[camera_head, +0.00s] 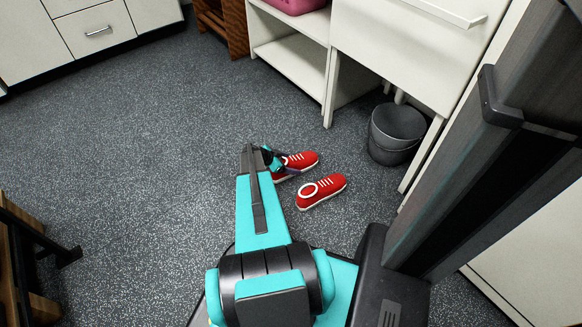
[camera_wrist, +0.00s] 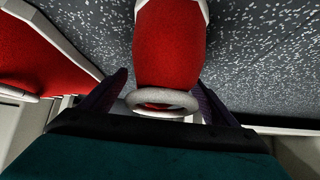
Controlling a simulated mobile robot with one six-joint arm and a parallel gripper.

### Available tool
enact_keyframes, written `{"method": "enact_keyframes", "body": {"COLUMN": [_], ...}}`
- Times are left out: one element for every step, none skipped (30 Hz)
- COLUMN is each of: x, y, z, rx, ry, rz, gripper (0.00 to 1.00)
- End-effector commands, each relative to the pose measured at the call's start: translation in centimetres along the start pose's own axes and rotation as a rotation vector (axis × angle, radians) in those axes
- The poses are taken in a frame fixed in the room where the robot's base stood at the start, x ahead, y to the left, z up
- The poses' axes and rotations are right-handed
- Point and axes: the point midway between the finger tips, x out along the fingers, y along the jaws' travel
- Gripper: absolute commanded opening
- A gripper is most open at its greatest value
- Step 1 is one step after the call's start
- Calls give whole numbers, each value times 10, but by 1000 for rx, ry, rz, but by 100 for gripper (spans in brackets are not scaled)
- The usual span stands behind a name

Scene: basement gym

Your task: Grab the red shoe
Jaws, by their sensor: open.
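Two red shoes with white soles and laces lie on the floor. The farther red shoe (camera_head: 303,160) is partly hidden behind my arm and gripper (camera_head: 278,165) in the head view. The nearer red shoe (camera_head: 325,190) lies just beside it, fully in view. In the wrist view, my gripper (camera_wrist: 160,88) is open, with its dark fingers on either side of one shoe (camera_wrist: 168,45) and its pale round collar. The other shoe (camera_wrist: 40,60) shows at the left edge of that view. I cannot tell whether the fingers touch the shoe.
A dark grey bucket (camera_head: 396,134) stands to the right of the shoes, by white furniture (camera_head: 415,55). A white open shelf (camera_head: 290,62) with a pink item (camera_head: 295,4) stands behind. White drawers (camera_head: 90,35) are at the upper left.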

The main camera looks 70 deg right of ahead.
Motion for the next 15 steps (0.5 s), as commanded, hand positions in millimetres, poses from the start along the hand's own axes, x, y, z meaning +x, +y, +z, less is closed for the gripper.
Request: {"method": "enact_keyframes", "body": {"x": [0, 0, 0, 0, 0, 0, 0, 0, 0, 0, 0, 0, 0, 0, 0], "y": [0, 0, 0, 0, 0, 0, 0, 0, 0, 0, 0, 0, 0, 0, 0], "z": [0, 0, 0, 0, 0, 0, 0, 0, 0, 0, 0, 0, 0, 0, 0], "rx": [0, 0, 0, 0, 0, 0, 0, 0, 0, 0, 0, 0, 0, 0, 0], "ry": [0, 0, 0, 0, 0, 0, 0, 0, 0, 0, 0, 0, 0, 0, 0], "rz": [0, 0, 0, 0, 0, 0, 0, 0, 0, 0, 0, 0, 0, 0, 0], "gripper": [82, 82, 82, 82, 82, 82, 82, 82, 77, 72, 67, 60, 55, 50, 43]}}
